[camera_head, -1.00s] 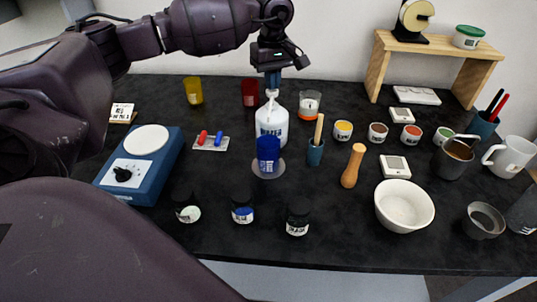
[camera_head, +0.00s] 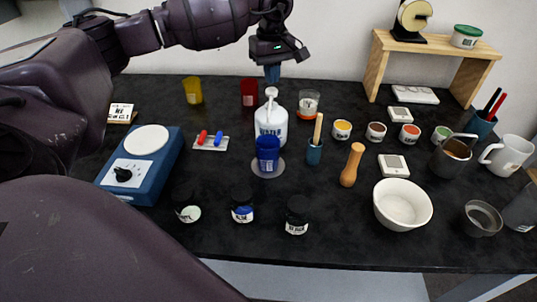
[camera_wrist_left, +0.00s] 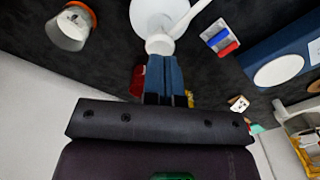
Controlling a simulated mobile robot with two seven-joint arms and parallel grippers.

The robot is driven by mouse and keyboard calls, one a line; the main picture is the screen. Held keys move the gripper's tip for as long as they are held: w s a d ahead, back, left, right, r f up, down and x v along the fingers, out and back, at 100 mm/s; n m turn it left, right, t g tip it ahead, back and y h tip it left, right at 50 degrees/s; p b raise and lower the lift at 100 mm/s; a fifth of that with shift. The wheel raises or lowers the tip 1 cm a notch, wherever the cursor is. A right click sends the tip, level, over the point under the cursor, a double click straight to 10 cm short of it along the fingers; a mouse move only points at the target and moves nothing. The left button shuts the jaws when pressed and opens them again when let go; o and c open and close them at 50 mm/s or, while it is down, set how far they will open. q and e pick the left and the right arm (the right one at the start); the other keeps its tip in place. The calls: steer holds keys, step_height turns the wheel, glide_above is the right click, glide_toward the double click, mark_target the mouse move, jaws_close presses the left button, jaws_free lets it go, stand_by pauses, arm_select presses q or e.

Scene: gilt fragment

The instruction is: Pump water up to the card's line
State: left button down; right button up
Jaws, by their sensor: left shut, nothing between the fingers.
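A white pump bottle (camera_head: 271,122) stands upright near the middle of the table, its pump head (camera_head: 271,93) on top. The bottle also shows at the top of the left wrist view (camera_wrist_left: 160,15). A blue cup (camera_head: 268,150) stands on a round grey disc (camera_head: 268,170) in front of the bottle; its water level cannot be made out. A small card (camera_head: 121,112) with black writing stands at the back left, too small to read fully. My left gripper (camera_head: 272,74) is shut and empty, pointing down just above the pump head, apart from it. My right gripper is not seen.
A blue hotplate (camera_head: 150,170) stands left. Yellow (camera_head: 193,91) and red (camera_head: 249,93) cups and a glass (camera_head: 308,104) are behind. Black-lidded jars (camera_head: 297,216) line the front. A wooden pestle (camera_head: 352,165), white bowl (camera_head: 403,205) and several small pots stand right.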

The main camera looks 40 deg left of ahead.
mark_target(271, 89)
arm_select(q)
steer(key=shift+f, duration=0.25)
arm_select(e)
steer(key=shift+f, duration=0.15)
arm_select(q)
steer(key=shift+f, duration=0.4)
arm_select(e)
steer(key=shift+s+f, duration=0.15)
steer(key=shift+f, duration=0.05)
arm_select(q)
steer(key=shift+f+b, duration=0.3)
steer(key=shift+b, duration=0.05)
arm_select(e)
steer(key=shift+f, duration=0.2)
arm_select(q)
steer(key=shift+f+b, duration=0.4)
steer(key=shift+f, duration=0.55)
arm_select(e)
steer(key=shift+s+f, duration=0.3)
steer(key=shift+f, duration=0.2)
arm_select(q)
steer(key=shift+r, duration=0.1)
steer(key=shift+r+p, duration=0.55)
steer(key=shift+r, duration=1.25)
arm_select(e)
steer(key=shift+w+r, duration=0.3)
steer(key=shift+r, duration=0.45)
arm_select(q)
steer(key=shift+r, duration=0.1)
